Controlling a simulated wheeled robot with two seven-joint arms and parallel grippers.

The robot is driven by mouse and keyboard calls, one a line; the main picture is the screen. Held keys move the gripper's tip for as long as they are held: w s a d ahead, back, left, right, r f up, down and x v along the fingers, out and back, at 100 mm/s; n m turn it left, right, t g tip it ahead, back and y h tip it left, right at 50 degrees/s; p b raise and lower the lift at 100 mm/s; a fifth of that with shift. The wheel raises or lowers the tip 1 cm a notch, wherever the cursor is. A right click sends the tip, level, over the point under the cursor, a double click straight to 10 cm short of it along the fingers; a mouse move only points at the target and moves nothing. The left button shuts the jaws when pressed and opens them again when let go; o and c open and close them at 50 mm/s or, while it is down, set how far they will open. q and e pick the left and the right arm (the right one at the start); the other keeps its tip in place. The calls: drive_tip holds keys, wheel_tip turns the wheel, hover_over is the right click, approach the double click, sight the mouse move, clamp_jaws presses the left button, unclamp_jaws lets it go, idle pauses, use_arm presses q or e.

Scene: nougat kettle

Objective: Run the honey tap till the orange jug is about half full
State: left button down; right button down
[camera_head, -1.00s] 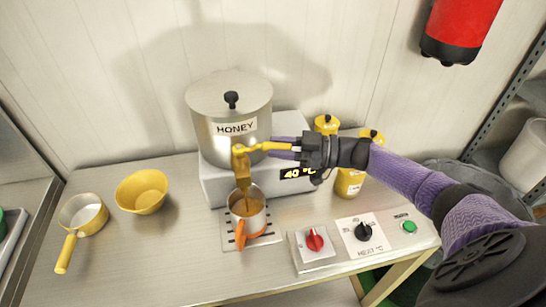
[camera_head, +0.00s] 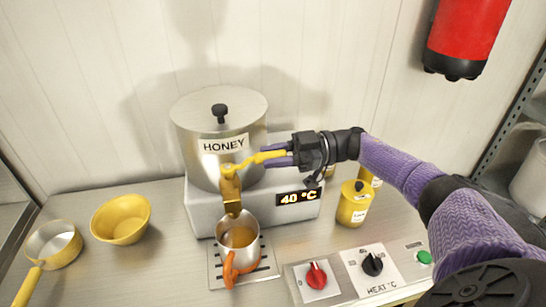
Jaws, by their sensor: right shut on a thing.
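The steel honey kettle (camera_head: 220,165) stands on a heated base at the back, with its lid on. Its yellow tap (camera_head: 231,188) points down over the jug. The jug (camera_head: 238,252), steel with an orange handle toward me, stands upright on a drip grate (camera_head: 215,271) under the tap. Amber honey shows inside it; the exact level is hard to judge. A brown bit hangs at the spout's mouth; I cannot tell whether honey still runs. My right gripper (camera_head: 278,154) is shut on the yellow tap lever (camera_head: 258,159). My left gripper is not in view.
A yellow bowl (camera_head: 121,220) and a yellow-handled pan (camera_head: 53,246) stand to the left. Yellow jars (camera_head: 354,204) stand right of the base, whose display (camera_head: 298,197) reads 40 °C. The red knob (camera_head: 316,275) and black heat knob (camera_head: 372,264) are at front right.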

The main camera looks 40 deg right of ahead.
drive_tip(key=shift+c, duration=2.3)
unclamp_jaws()
drive_tip(key=shift+d, duration=0.1)
drive_tip(key=b+v, duration=0.4)
drive_tip(key=v, duration=0.5)
drive_tip(key=shift+d, duration=0.35)
drive_tip(key=shift+s, duration=0.1)
